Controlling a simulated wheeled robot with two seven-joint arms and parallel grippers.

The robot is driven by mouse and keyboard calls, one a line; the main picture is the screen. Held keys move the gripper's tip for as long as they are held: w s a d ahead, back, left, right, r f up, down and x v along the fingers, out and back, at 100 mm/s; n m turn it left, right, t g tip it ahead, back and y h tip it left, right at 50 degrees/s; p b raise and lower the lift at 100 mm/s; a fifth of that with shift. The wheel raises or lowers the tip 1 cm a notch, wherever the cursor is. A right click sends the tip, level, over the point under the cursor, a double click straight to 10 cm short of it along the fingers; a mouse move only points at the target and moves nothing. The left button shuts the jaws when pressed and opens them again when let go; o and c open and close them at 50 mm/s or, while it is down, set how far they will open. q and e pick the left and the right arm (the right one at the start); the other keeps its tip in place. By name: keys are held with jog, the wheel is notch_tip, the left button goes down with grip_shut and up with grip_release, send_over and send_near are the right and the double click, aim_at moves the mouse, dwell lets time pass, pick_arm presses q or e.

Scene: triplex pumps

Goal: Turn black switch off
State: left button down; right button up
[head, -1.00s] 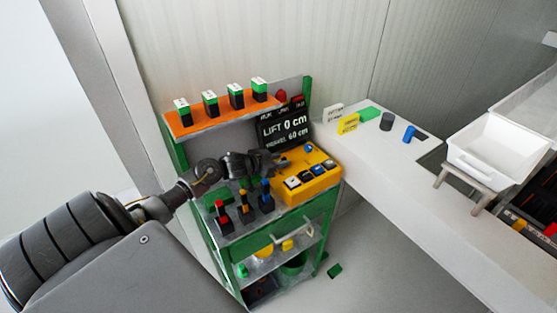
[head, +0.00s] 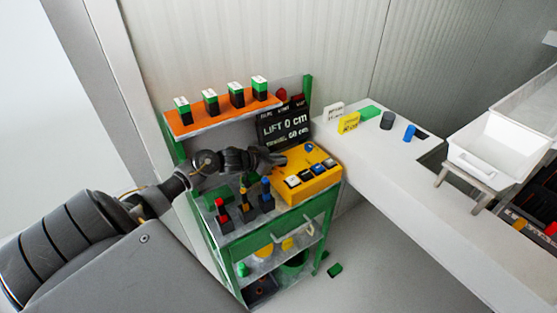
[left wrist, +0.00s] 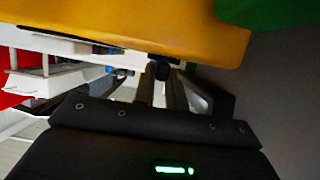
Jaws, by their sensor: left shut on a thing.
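The yellow control box (head: 318,180) sits on the right of the green cart's top. It has a blue switch (head: 309,148) at the back and a row of buttons (head: 305,175) along the front. My left gripper (head: 281,160) reaches in from the left at the box's back left corner. In the left wrist view its fingers (left wrist: 165,88) are shut on the black switch (left wrist: 161,70), a small dark knob beside the yellow box wall (left wrist: 150,30). In the head view the gripper hides this switch. My right gripper is not in view.
A black display (head: 284,127) reading LIFT 0 cm stands behind the box. Red, orange and blue levers (head: 244,205) stand under my left arm. An orange shelf (head: 220,121) with several green-black blocks is above. A white counter (head: 400,165) runs right.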

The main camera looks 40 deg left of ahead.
pick_arm(q)
jog(key=c, duration=1.4)
grip_release()
jog(key=shift+c, duration=0.2)
jog(key=shift+s+a, duration=0.2)
jog(key=shift+s, duration=0.25)
jog(key=b+v, duration=0.2)
jog(key=v, duration=0.8)
jog(key=shift+w+d+r, duration=0.1)
jog(key=shift+w+r, duration=0.05)
